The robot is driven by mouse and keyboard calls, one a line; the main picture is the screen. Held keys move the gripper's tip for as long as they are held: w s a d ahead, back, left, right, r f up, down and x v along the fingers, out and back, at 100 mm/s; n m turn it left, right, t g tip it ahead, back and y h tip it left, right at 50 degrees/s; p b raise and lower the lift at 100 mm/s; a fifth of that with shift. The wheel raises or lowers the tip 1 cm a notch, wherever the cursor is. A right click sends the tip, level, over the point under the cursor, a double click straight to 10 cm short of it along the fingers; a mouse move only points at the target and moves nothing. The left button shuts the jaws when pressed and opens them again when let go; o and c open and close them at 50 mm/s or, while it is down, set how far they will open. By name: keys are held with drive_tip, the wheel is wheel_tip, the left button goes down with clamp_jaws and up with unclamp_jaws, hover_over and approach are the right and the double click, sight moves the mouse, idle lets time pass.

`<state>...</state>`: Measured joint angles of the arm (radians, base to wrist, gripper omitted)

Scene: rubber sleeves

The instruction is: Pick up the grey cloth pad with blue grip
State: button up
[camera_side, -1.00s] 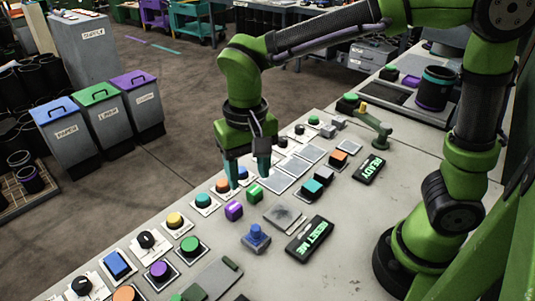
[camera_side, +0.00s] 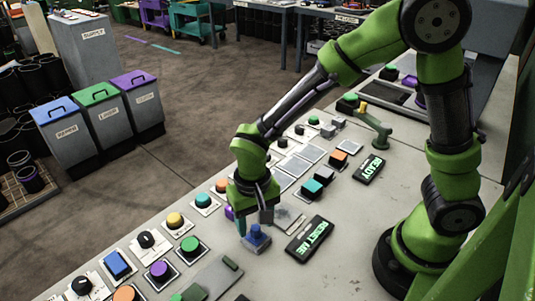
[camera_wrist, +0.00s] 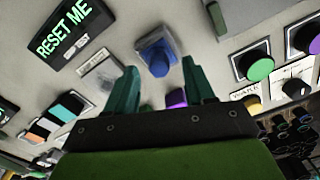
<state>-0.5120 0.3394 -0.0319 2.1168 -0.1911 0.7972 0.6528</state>
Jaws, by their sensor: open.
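The grey cloth pad with its blue grip (camera_side: 257,237) lies on the bench, left of the RESET ME panel. In the wrist view the blue grip (camera_wrist: 158,60) shows ahead of and between my two teal fingertips, with the grey pad around its base. My gripper (camera_side: 253,222) is low over the bench, close to the pad, and partly covers its far side in the side view. The fingers of my gripper (camera_wrist: 159,70) are spread apart with nothing held. I cannot tell whether the fingertips are level with the grip.
The RESET ME panel (camera_side: 310,239) lies just right of the pad. A flat grey plate (camera_side: 290,220) lies behind it. A purple block (camera_wrist: 177,97) sits near a finger in the wrist view. A green button (camera_side: 190,245) stands to the left. Bench at front right is bare.

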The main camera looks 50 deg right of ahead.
sight(255, 226)
drive_tip(key=shift+f, duration=1.3)
clamp_jaws()
drive_tip(key=shift+r, duration=0.1)
wheel_tip(255, 226, up, 10)
drive_tip(key=shift+f, duration=0.1)
